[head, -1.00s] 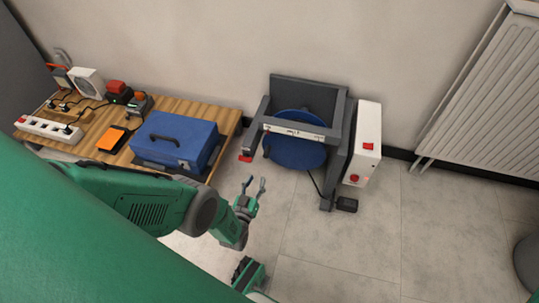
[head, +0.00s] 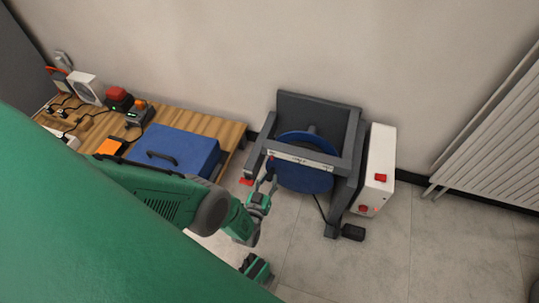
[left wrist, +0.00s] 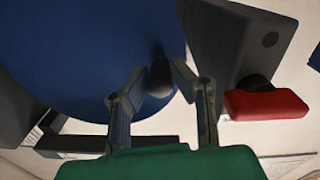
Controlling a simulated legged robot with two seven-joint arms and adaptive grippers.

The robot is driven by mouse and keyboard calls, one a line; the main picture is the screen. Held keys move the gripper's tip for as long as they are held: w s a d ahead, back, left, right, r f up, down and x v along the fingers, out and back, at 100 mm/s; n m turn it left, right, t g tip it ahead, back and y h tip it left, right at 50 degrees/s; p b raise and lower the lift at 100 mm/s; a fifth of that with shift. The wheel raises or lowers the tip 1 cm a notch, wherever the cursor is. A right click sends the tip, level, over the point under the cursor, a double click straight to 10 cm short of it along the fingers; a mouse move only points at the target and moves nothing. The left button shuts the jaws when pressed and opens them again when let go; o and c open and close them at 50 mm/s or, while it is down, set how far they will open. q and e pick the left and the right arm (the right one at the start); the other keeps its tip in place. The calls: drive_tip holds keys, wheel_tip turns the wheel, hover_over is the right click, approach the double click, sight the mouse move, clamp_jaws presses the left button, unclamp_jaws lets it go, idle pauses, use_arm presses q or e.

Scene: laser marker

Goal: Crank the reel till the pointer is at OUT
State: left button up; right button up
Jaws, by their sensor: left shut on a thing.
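The reel is a blue disc (head: 300,178) on a dark grey frame (head: 345,165) by the wall. A white scale strip (head: 302,159) with small dark and red marks runs across its front bar; the lettering and the pointer's reading are too small to tell. My left gripper (head: 265,182) is at the disc's left front edge. In the left wrist view, its fingers (left wrist: 163,92) are shut on a dark round crank knob (left wrist: 160,75) standing on the blue disc (left wrist: 90,55).
A red handle (head: 246,181) sticks out at the frame's left; it also shows close to the fingers in the left wrist view (left wrist: 265,104). A white box with red buttons (head: 376,160) is on the right. A blue toolbox (head: 185,145) stands on the wooden bench.

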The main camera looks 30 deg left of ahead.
sight(279, 162)
use_arm(q)
drive_tip(key=shift+d, duration=0.15)
clamp_jaws()
drive_tip(key=shift+r, duration=0.15)
drive_tip(key=shift+r+m, duration=0.15)
drive_tip(key=shift+m, duration=0.15)
drive_tip(key=shift+r+m+p, duration=0.5)
drive_tip(key=r+m, duration=0.1)
drive_tip(key=r+m+p, duration=0.1)
drive_tip(key=shift+w+d+r+m, duration=0.1)
drive_tip(key=shift+d+m, duration=0.2)
drive_tip(key=shift+m, duration=0.1)
drive_tip(key=shift+d+r+m, duration=0.25)
drive_tip(key=shift+r+m, duration=0.2)
drive_tip(key=shift+m, duration=0.15)
drive_tip(key=shift+w+d+r+p, duration=0.1)
drive_tip(key=shift+d+r+p, duration=0.15)
drive_tip(key=shift+r+p, duration=0.15)
drive_tip(key=shift+d, duration=0.1)
